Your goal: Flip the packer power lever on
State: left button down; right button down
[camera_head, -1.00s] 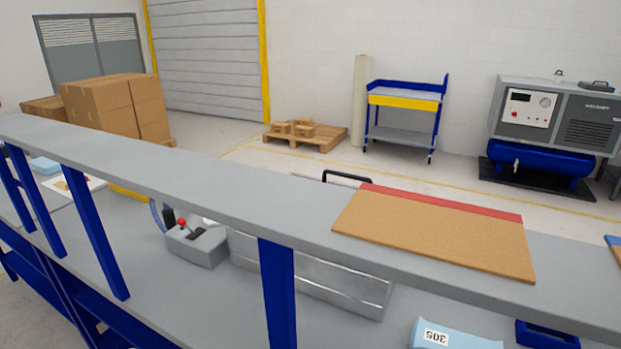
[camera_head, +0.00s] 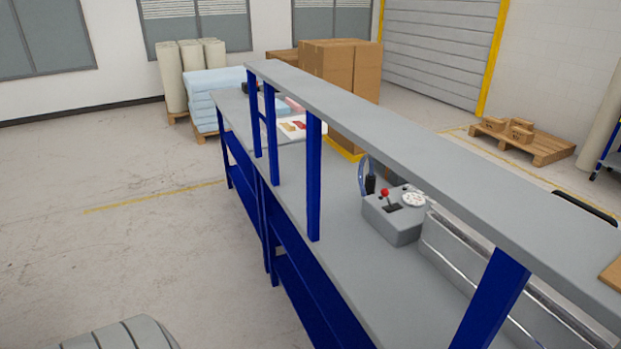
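The packer's grey control box (camera_head: 392,220) sits on the workbench, under the upper shelf. The power lever (camera_head: 387,196) has a red ball knob and stands up from a dark slot on top of the box. A round white dial is beside the lever. I cannot tell the lever's on or off side. The long grey metal body of the packer (camera_head: 470,265) extends right from the box, partly hidden by the shelf and a blue post. Neither of my grippers is in view.
The grey upper shelf (camera_head: 430,150) on blue posts (camera_head: 314,180) runs above the bench (camera_head: 345,255). Open floor (camera_head: 130,220) lies to the left of the bench. Cardboard boxes (camera_head: 340,70), light-blue foam blocks (camera_head: 212,95) and a pallet (camera_head: 520,142) stand beyond it.

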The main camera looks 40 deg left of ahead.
aim_at(384, 192)
jog(key=u, duration=1)
jog(key=i+j, duration=0.15)
jog(key=j, duration=0.25)
jog(key=i+j, duration=0.2)
jog(key=j, duration=0.15)
jog(key=i+j+u, duration=0.1)
jog(key=j, duration=0.3)
jog(key=i, duration=0.05)
